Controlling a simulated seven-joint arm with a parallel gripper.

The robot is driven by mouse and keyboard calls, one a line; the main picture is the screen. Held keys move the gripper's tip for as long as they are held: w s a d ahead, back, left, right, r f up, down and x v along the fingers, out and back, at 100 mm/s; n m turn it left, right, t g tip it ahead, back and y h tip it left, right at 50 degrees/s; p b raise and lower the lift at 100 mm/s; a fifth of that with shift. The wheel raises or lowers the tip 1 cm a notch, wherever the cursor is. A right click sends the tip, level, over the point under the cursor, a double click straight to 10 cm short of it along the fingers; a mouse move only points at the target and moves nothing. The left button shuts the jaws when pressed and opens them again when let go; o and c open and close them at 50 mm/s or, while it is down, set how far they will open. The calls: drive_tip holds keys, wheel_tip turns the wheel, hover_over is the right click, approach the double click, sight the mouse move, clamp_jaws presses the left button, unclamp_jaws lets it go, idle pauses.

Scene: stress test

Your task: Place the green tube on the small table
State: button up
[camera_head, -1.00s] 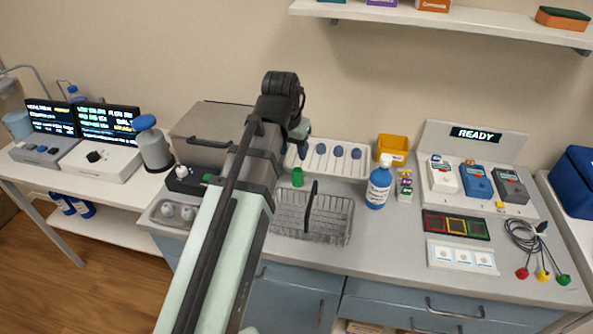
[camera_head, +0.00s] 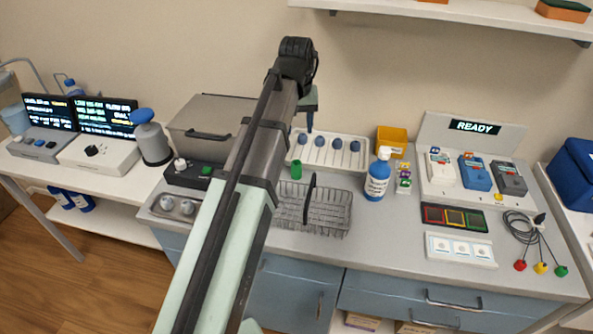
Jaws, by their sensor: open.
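The green tube (camera_head: 296,172) stands upright on the grey counter, just behind the wire basket and in front of the white rack. My gripper (camera_head: 310,122) is above the back of the counter, over the rack, higher than the tube and apart from it. Its fingers are small and partly hidden by my arm; it looks empty. A small white table (camera_head: 88,178) stands at the left, with two screen devices and a grey bottle with a blue cap on it. Its front edge is bare.
My arm crosses the counter's left part. Near the tube are the wire basket (camera_head: 340,230), the white rack (camera_head: 295,155) with blue caps, a blue-labelled bottle (camera_head: 378,178) and a grey box (camera_head: 215,112). A wall shelf (camera_head: 440,12) hangs above. Free counter lies right of the basket.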

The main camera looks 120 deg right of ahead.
sight(296, 169)
drive_tip(key=shift+w+a+f+n+t+y, duration=0.2)
drive_tip(key=shift+f+n, duration=0.8)
drive_tip(key=shift+f, duration=1.3)
drive_tip(key=shift+w+a+f+n+t, duration=0.25)
drive_tip(key=shift+f+n, duration=0.75)
drive_tip(key=shift+f, duration=1.3)
drive_tip(key=shift+w+a+f+n+g+y, duration=0.1)
drive_tip(key=shift+w+f+n, duration=0.2)
drive_tip(key=shift+f+n, duration=1.35)
drive_tip(key=shift+f+m, duration=0.65)
drive_tip(key=shift+c, duration=0.2)
clamp_jaws()
